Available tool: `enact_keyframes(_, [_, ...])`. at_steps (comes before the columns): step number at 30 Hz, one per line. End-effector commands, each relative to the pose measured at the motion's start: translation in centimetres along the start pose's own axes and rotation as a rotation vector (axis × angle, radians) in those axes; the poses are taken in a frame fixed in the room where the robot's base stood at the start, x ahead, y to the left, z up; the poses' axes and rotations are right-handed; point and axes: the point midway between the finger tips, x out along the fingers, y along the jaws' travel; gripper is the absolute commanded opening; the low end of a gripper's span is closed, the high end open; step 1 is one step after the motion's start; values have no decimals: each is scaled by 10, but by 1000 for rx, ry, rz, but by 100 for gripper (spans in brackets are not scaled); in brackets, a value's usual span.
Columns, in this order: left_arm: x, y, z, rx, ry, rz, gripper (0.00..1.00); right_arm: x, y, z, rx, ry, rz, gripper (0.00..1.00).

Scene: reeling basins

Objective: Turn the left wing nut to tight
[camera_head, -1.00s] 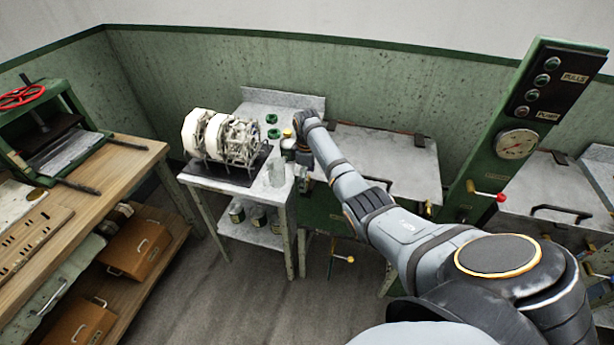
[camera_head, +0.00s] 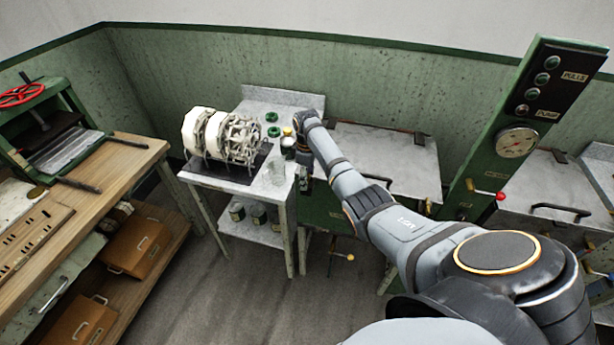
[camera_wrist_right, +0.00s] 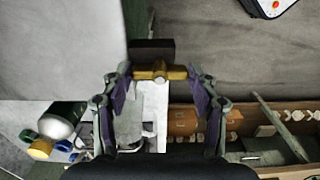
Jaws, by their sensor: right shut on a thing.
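The brass wing nut (camera_wrist_right: 160,72) shows in the right wrist view as a short bar with a round middle, set against a dark block. My right gripper (camera_wrist_right: 162,76) is shut on it, with a purple-padded finger at each end of the bar. In the head view, my right gripper (camera_head: 303,156) is at the right side of the small table with the reels and is mostly hidden by my wrist. The wing nut cannot be made out there. My left gripper is not in view.
A green gauge post (camera_head: 500,165) stands near my arm. The floor (camera_head: 230,290) in front is clear.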

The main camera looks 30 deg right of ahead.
Motion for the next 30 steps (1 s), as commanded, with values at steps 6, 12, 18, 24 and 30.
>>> enact_keyframes(6, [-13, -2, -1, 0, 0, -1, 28, -4, 0, -1, 108, 1, -2, 29])
enact_keyframes(12, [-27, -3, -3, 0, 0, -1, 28, -4, 0, -1, 279, 1, -2, 29])
enact_keyframes(18, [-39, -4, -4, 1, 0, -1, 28, -4, 0, -1, 470, 2, -1, 29])
enact_keyframes(24, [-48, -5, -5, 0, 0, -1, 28, -4, 0, -1, 660, 1, -1, 29])
enact_keyframes(30, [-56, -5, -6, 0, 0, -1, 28, -3, 0, -1, 850, 1, 0, 29])
